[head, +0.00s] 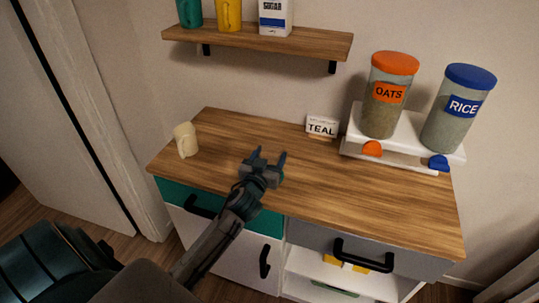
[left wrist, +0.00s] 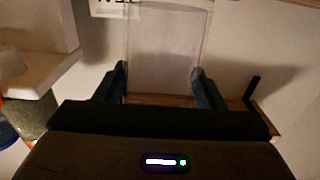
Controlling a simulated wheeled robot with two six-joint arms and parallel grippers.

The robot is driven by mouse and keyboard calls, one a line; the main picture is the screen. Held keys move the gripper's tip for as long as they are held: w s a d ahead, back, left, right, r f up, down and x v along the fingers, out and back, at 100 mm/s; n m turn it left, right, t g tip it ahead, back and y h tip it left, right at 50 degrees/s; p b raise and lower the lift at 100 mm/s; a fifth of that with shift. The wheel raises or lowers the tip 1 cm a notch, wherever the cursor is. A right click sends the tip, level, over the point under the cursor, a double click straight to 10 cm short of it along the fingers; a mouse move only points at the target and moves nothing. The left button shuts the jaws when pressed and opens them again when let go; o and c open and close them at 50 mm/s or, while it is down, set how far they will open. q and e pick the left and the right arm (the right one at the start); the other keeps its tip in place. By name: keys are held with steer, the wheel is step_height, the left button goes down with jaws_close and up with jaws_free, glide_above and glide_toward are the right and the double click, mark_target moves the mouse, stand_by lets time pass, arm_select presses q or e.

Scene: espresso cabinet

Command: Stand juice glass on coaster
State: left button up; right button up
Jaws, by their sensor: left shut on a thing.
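My left gripper (head: 269,156) is above the middle of the wooden counter in the head view. In the left wrist view its fingers stand on either side of a clear, straight-sided juice glass (left wrist: 165,40), and it is shut on the glass. The glass is hard to make out in the head view because it is transparent. I cannot tell from these views whether its base touches the counter. I cannot make out a coaster in either view. My right gripper is not in view.
The wooden counter (head: 225,130) has free room. A cream mug (head: 185,140) stands at the left. A TEAL sign (head: 321,126) stands at the back. OATS (head: 385,112) and RICE (head: 452,122) dispensers stand on a white stand (head: 408,150) at the right. A shelf (head: 300,42) hangs above.

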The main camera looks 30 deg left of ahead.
arm_select(q)
steer(key=shift+f, duration=0.2)
steer(key=o, duration=1.1)
steer(key=shift+r, duration=0.1)
steer(key=shift+o, duration=0.2)
